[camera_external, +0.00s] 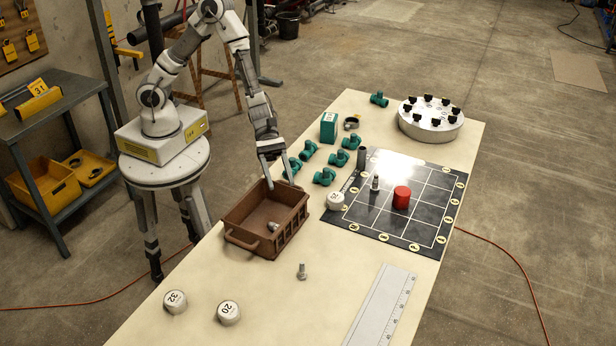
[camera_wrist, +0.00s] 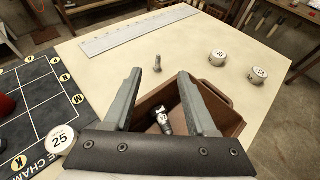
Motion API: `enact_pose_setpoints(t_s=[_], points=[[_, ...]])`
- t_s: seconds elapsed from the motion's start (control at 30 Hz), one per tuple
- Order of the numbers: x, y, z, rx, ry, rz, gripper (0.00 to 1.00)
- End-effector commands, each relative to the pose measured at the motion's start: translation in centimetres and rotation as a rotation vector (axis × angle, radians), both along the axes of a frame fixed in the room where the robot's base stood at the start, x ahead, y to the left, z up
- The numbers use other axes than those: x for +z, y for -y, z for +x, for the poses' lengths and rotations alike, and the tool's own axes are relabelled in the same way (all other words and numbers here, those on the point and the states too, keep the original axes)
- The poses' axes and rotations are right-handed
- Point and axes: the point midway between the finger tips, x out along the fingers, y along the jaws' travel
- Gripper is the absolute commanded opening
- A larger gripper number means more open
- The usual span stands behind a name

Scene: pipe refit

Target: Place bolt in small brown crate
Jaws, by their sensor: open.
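A metal bolt (camera_external: 301,271) stands on the table in front of the small brown crate (camera_external: 238,239). The bolt (camera_wrist: 157,63) also shows in the wrist view, beyond my fingertips and clear of them. A second small metal piece, looking like a bolt (camera_external: 272,226), lies inside the crate; it also shows in the wrist view (camera_wrist: 163,122).
A black grid board (camera_external: 425,237) with a red cylinder (camera_external: 402,197) and a small metal piece (camera_external: 376,184) lies right of the crate. Teal pipe fittings (camera_external: 324,177) stand behind. White caps (camera_external: 229,312) and a ruler (camera_external: 381,308) lie in front. The table around the bolt is clear.

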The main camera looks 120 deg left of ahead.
Motion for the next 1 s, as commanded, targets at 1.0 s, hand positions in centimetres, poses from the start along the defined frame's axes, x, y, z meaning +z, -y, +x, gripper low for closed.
enact_pose_setpoints(t_s=[1.0], points=[[10.7,2.0,-18.7,-0.949,0.482,0.844,0.57]])
